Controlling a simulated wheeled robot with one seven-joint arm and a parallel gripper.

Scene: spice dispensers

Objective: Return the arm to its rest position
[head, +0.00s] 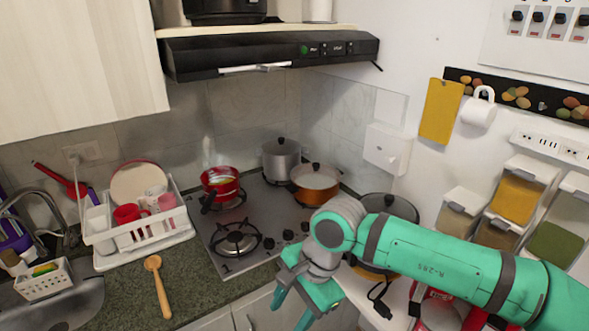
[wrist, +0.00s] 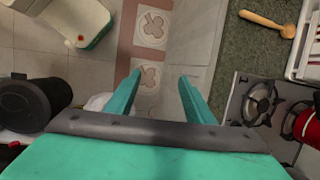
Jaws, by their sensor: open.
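My arm reaches in from the right in the head view, with its teal links bent at an elbow near the front of the counter. My gripper (head: 293,304) hangs at the counter's front edge, fingers pointing down. In the wrist view my gripper (wrist: 158,95) shows two teal fingers spread apart with nothing between them. Below the fingers are floor tiles and a grey cabinet front (wrist: 195,50).
The stove (head: 250,232) holds a red pot (head: 221,183), a steel pot (head: 281,160) and an orange pan (head: 315,184). A wooden spoon (head: 158,287) lies on the counter beside a white dish rack (head: 140,235). Spice dispensers (head: 515,197) hang at the right wall.

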